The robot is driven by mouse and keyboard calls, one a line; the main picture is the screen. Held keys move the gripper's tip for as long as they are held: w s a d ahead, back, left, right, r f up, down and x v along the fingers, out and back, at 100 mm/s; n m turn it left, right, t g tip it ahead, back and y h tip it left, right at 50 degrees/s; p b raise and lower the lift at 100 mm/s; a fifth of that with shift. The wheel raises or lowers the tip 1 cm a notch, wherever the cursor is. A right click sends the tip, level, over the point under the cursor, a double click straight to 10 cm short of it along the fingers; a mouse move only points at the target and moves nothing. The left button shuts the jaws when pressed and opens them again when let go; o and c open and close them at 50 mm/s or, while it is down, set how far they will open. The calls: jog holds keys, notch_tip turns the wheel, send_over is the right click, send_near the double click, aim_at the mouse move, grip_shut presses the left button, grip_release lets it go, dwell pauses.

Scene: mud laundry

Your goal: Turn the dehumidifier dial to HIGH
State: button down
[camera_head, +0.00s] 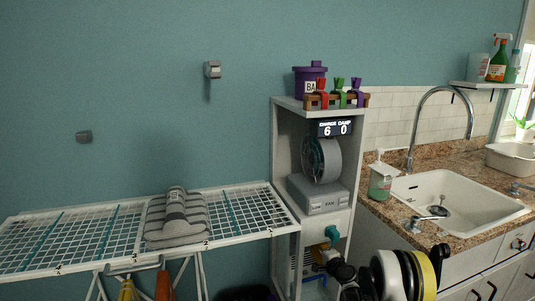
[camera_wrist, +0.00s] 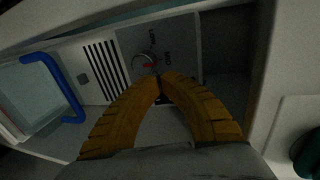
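The dehumidifier is a pale box with dark vent slats (camera_wrist: 100,68) in the wrist view. Its grey panel carries a round dial (camera_wrist: 142,60) with a red mark, and the words LOW and MID beside it. HIGH is not readable; the fingers may cover it. My gripper (camera_wrist: 163,76) has yellow ribbed fingers whose tips meet at the dial's edge; whether they touch it is unclear. In the head view, my gripper (camera_head: 318,254) reaches into the cabinet's lower compartment, where only part of the dehumidifier (camera_head: 293,264) shows.
A blue handle (camera_wrist: 55,85) stands out left of the vent. White cabinet walls (camera_head: 283,160) close in around the compartment. A teal knob (camera_head: 332,233) sits just above my gripper. A drying rack (camera_head: 100,235) stands left, a sink counter (camera_head: 400,215) right.

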jog(key=shift+s+d, duration=0.2)
jog(key=shift+s, duration=0.35)
jog(key=shift+s+d, duration=0.15)
jog(key=shift+s, duration=0.35)
jog(key=w+a, duration=0.4)
jog(key=a, duration=0.1)
jog(key=shift+w+f, duration=0.2)
jog(key=shift+w, duration=0.15)
jog(key=shift+d+f, duration=0.15)
